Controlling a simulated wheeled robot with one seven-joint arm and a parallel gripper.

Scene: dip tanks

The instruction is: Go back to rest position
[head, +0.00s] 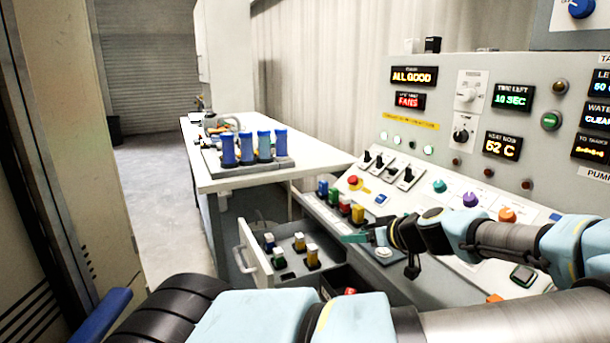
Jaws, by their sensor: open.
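My gripper (366,238) is at the end of my light blue and black arm, which reaches in from the right. It is over the sloped front part of the control panel (440,270), close to a pale round button (384,251). The gripper is open and I see nothing held in it. Its fingertips are small in the view, and I cannot tell whether they touch the panel.
Left of the gripper, an open drawer (251,250) holds several coloured blocks. A white table (215,184) behind carries several blue cylinders (263,145) on a grey base. The upright panel shows a lit "ALL GOOD" display (413,76). Open floor (165,190) lies left of the table.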

